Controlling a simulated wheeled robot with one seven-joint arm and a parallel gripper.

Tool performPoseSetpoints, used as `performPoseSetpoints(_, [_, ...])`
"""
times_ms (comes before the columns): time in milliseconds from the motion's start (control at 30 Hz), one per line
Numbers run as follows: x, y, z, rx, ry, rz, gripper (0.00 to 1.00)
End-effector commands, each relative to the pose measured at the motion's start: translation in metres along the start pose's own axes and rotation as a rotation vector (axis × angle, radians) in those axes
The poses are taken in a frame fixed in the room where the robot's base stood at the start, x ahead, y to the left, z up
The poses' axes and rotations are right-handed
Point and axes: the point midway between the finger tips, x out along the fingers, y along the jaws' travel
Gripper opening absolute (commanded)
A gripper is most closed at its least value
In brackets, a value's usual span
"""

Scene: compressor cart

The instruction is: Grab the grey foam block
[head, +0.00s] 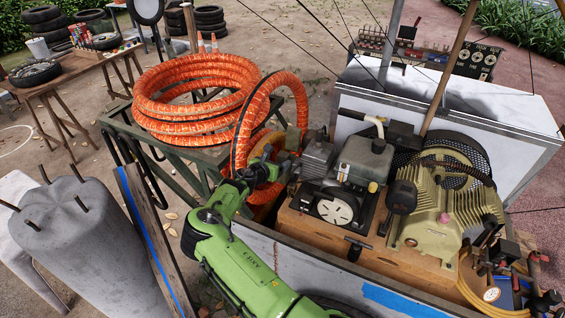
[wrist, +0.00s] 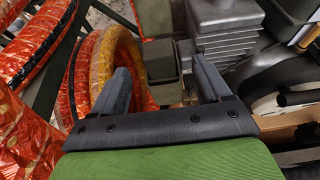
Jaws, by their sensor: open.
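A small grey-olive block (wrist: 161,62), which looks like the grey foam block, shows in the wrist view between and just beyond my fingertips. I cannot tell for sure that it is foam. My gripper (wrist: 161,75) is open, with one dark finger on each side of the block's line and nothing held. In the head view my gripper (head: 280,160) is beside the left end of the compressor, by the orange hose loop. I cannot make out the block clearly there.
A thick orange hose coil (head: 195,90) lies on a green metal stand (head: 140,140) to the left, and its loop passes close to my gripper. The grey finned engine (head: 318,155) and the tan compressor (head: 435,210) crowd the right side.

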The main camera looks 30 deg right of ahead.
Motion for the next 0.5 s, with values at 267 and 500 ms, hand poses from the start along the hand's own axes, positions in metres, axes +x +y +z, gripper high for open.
performPoseSetpoints(267, [0.042,0.003,-0.001,0.002,0.000,0.000,0.77])
performPoseSetpoints(500, [0.052,0.003,-0.001,0.001,0.001,0.000,0.77])
